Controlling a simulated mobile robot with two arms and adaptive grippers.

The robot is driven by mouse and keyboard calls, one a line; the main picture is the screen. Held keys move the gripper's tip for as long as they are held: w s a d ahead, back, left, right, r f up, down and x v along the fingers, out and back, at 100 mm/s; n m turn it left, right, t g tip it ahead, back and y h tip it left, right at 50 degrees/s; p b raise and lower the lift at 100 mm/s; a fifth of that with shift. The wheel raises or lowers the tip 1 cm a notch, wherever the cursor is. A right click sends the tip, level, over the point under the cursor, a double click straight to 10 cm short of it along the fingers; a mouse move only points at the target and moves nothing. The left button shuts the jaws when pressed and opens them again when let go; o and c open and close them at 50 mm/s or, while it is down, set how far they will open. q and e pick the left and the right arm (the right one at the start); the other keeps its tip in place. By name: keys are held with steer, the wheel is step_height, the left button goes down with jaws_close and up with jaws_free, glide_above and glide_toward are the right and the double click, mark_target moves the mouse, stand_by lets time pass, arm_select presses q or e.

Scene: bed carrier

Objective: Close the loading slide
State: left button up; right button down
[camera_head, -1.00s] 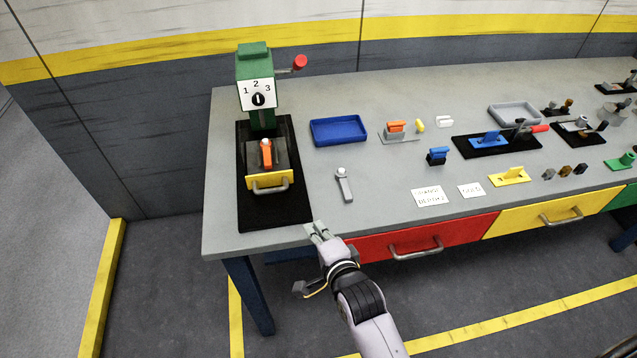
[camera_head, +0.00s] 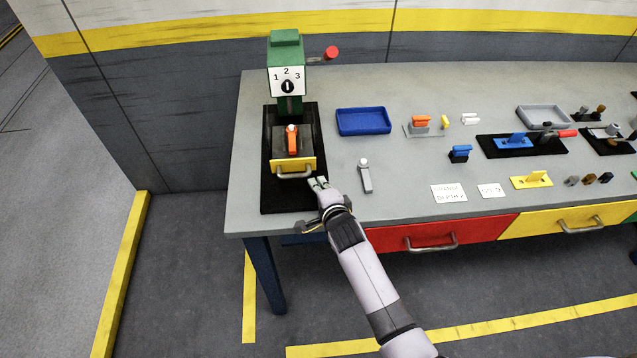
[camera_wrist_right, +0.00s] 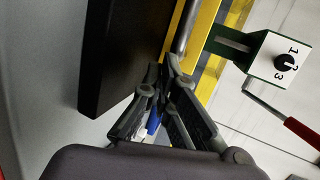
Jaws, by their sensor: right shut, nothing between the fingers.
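The loading slide is a dark block with a yellow front plate (camera_head: 307,164), a grey bar handle (camera_head: 294,176) and an orange lever (camera_head: 292,141) on top. It sits on a black base (camera_head: 280,198) below the green machine (camera_head: 286,58). My right gripper (camera_head: 318,183) is shut and empty, just right of and in front of the handle, over the table's front part. In the right wrist view its closed fingers (camera_wrist_right: 165,78) are close to the grey handle (camera_wrist_right: 183,28) and yellow plate (camera_wrist_right: 206,25); contact cannot be told. My left gripper is out of view.
A small grey lever piece (camera_head: 365,177) lies right of my right gripper. A blue tray (camera_head: 363,121) stands behind it. A red-knobbed crank (camera_head: 330,53) sticks out from the machine. The red drawer (camera_head: 400,237) is below the tabletop. Several other fixtures fill the right side.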

mark_target(314, 167)
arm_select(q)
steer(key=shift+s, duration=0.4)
arm_select(e)
steer(key=w+b, duration=0.2)
steer(key=w, duration=0.2)
steer(key=shift+w+f, duration=0.1)
steer(key=shift+w, duration=0.1)
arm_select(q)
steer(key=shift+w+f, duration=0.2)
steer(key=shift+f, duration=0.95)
